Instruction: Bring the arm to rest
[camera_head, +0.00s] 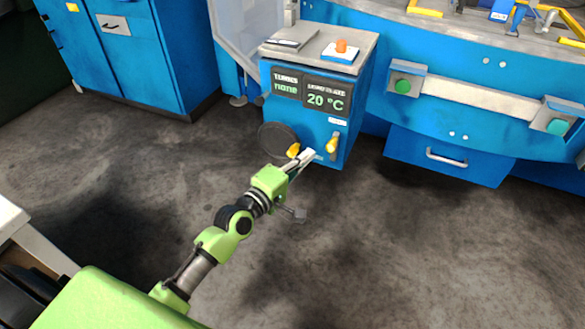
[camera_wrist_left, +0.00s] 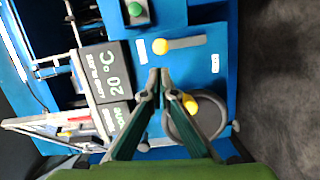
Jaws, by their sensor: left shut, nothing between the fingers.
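My left arm (camera_head: 238,222), green and black, reaches out from the lower left in the head view. Its gripper (camera_head: 308,156) is shut and empty, in front of the lower part of a blue control cabinet (camera_head: 352,110). In the left wrist view the gripper (camera_wrist_left: 159,72) has its two fingertips together, between a dark round dial with a yellow knob (camera_wrist_left: 190,104) and a yellow-ended lever (camera_wrist_left: 160,46). I cannot tell whether the fingertips touch the cabinet. My right gripper is not in view.
The cabinet's display (camera_head: 325,98) reads "none" and "20 °C". An orange button (camera_head: 341,46) sits on its top. A blue bench with green buttons (camera_head: 403,86) and a drawer (camera_head: 446,158) stands to the right. A blue cupboard (camera_head: 150,55) is at the back left. The floor in front is clear.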

